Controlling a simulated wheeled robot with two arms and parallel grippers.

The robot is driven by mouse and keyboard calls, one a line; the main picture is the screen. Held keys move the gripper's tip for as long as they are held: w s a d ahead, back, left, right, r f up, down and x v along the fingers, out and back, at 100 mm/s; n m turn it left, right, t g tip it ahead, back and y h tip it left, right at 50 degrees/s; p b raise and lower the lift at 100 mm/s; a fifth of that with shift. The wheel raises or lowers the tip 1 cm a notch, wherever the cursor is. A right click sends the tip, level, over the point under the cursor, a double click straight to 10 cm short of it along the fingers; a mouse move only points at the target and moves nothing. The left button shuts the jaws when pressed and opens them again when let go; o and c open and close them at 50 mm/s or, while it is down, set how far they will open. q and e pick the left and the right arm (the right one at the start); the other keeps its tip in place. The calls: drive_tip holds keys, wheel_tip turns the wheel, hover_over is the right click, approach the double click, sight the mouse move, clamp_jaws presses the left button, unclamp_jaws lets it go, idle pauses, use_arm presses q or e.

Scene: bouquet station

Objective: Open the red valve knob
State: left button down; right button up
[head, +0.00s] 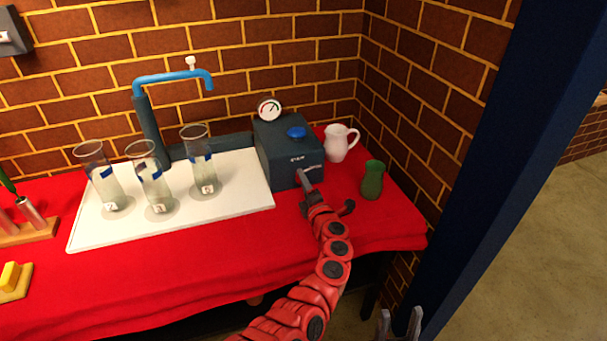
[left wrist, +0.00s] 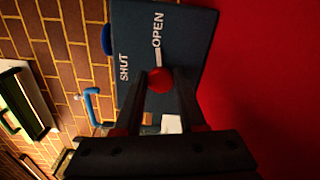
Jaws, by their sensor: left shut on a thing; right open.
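The red valve knob (left wrist: 159,80) shows in the left wrist view on the front of a dark blue-grey box (head: 273,160). The box is marked SHUT and OPEN, and a white mark (left wrist: 158,58) runs from the knob towards the word OPEN. My left gripper (head: 303,177) is at the box front in the head view, shut on the knob, with a finger on either side. In the head view the gripper hides the knob. My right gripper (head: 400,324) is open and empty at the bottom edge, away from the table.
A blue button (head: 296,132) and a gauge (head: 269,109) are on the box. A white jug (head: 337,144) and a green vase (head: 373,180) stand close to its right. Three glass cylinders (head: 203,175) stand on a white tray (head: 245,199) below a blue faucet (head: 172,80).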

use_arm(q)
drive_tip(key=shift+m+p, duration=0.75)
drive_tip(key=shift+m, duration=0.45)
drive_tip(key=shift+f, duration=0.1)
drive_tip(key=c, duration=0.5)
unclamp_jaws()
drive_tip(key=shift+s+d, duration=0.1)
